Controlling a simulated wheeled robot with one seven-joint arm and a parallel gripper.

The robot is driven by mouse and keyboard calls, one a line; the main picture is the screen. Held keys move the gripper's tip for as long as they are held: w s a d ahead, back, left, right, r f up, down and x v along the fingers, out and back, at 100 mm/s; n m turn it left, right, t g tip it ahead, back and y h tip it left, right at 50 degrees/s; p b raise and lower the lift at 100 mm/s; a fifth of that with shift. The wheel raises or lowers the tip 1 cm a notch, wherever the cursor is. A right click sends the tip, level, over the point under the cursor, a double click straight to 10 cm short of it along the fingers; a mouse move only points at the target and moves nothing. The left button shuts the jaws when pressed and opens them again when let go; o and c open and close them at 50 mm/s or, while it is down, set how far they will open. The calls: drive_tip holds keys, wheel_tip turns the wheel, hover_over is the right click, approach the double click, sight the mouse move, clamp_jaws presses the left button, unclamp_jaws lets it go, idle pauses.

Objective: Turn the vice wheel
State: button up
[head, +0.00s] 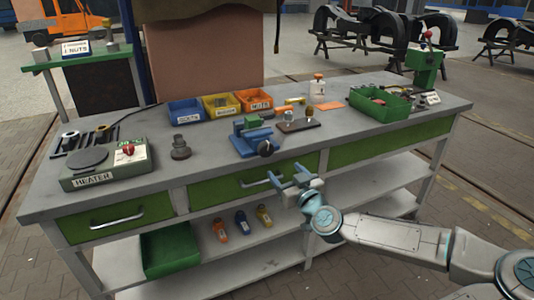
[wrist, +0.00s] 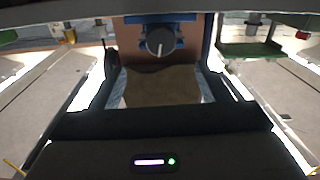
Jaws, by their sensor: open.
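A blue vice (head: 250,131) stands on the grey workbench near its front edge, with a green block at its top. Its dark round wheel (head: 266,148) faces the front of the bench. In the wrist view the wheel (wrist: 160,41) shows near the top middle, with a pale line on its face and the blue vice (wrist: 135,43) behind it. My gripper (head: 287,175) is open and empty, in front of the bench by the drawer, right of and lower than the wheel in the head view. It is apart from the wheel.
A heater (head: 107,165) with a red knob sits at the bench's left. Blue, yellow and orange bins (head: 221,104) stand behind the vice. A wooden block with tools (head: 298,124) is right of it. A green tray (head: 379,104) lies further right. A drawer handle (head: 262,181) sticks out near my gripper.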

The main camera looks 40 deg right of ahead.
sight(268, 153)
drive_tip(key=x, duration=1.3)
drive_tip(key=shift+w+a, duration=0.1)
drive_tip(key=c, duration=1)
